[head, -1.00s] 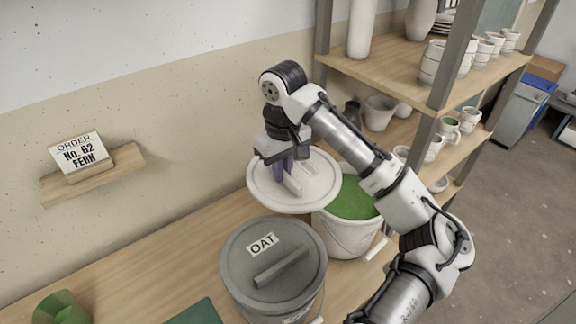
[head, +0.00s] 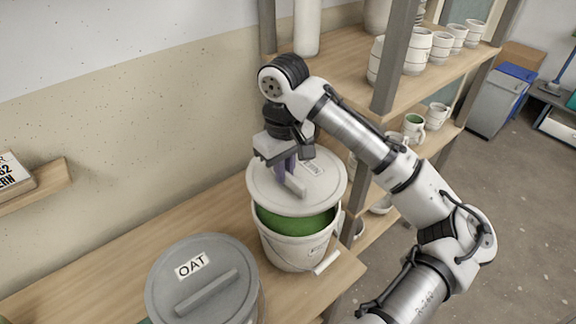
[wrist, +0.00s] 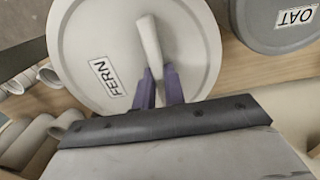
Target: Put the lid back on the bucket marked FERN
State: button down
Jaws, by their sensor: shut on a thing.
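My gripper (head: 290,178) is shut on the handle of a white round lid (head: 325,195). In the wrist view the lid (wrist: 85,45) bears a FERN label, and the purple fingers of my gripper (wrist: 158,88) pinch its bar handle. The lid is over the back part of an open white bucket (head: 292,250) with green glaze (head: 300,222) inside. A crescent of glaze shows at the near side, so the lid is apart from the near rim. Whether it touches the back rim is hidden.
A grey bucket with a lid marked OAT (head: 178,290) stands at the near left; its lid (wrist: 275,20) also shows in the wrist view. A shelf rack (head: 395,65) with white pots rises at the right. A wall ledge (head: 50,185) is at the left.

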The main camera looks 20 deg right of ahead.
aim_at(285, 185)
jog(key=shift+f+b, duration=2.4)
jog(key=shift+b, duration=0.15)
jog(key=shift+f+b, duration=0.3)
jog(key=shift+f, duration=0.45)
jog(key=shift+p, duration=0.4)
jog(key=shift+f+p, duration=0.4)
jog(key=shift+f, duration=0.45)
dwell(0.4)
jog(key=c, duration=0.9)
grip_release()
jog(key=shift+r, duration=0.1)
